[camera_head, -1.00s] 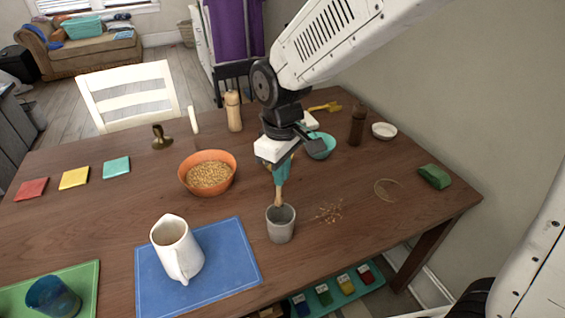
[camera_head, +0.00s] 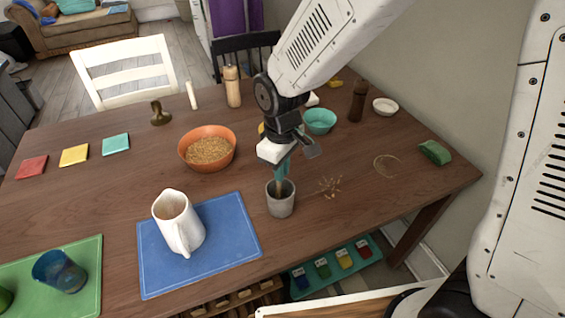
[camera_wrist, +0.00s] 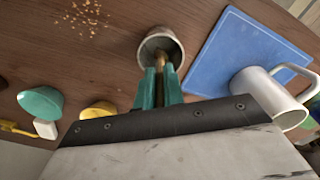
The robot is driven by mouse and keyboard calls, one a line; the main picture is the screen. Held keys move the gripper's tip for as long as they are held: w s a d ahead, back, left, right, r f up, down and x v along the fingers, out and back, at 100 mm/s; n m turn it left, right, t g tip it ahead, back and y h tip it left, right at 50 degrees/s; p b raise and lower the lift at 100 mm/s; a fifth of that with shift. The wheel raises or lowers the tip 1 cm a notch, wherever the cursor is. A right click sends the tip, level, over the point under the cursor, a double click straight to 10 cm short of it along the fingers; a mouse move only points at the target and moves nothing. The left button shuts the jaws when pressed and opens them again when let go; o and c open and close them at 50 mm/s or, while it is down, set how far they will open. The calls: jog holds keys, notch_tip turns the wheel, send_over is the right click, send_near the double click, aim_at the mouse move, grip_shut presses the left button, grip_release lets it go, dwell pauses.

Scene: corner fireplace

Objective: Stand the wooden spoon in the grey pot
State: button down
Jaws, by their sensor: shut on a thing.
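The grey pot (camera_head: 281,204) stands upright on the wooden table, just right of the blue mat. The wooden spoon (camera_head: 280,183) points down with its lower part inside the pot's mouth. My gripper (camera_head: 283,168) is right above the pot, its teal fingers shut on the spoon. In the wrist view, the gripper (camera_wrist: 159,86) has the spoon (camera_wrist: 160,62) between its fingers, and the spoon reaches into the pot (camera_wrist: 150,44). The spoon's lower end is hidden inside the pot, and its upper part is hidden by the gripper.
A white pitcher (camera_head: 180,224) stands on the blue mat (camera_head: 236,243) left of the pot. An orange bowl (camera_head: 186,163) of grain is behind left. A teal bowl (camera_head: 320,121) and a brown mill (camera_head: 357,101) stand behind right. Crumbs (camera_head: 331,184) lie right of the pot.

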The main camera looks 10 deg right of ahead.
jog(key=shift+f, duration=0.1)
jog(key=c, duration=1.4)
grip_release()
jog(key=shift+c, duration=0.2)
notch_tip(320, 180, up, 8)
jog(key=shift+f, duration=0.1)
jog(key=s+d+r+m, duration=0.5)
jog(key=s+d, duration=0.4)
jog(key=d, duration=0.1)
jog(key=s+d+r+m+t, duration=0.1)
jog(key=s+d+r+m, duration=0.4)
jog(key=s+d, duration=0.5)
jog(key=shift+s+d+r, duration=0.2)
jog(key=shift+d+r, duration=0.15)
jog(key=shift+r, duration=0.25)
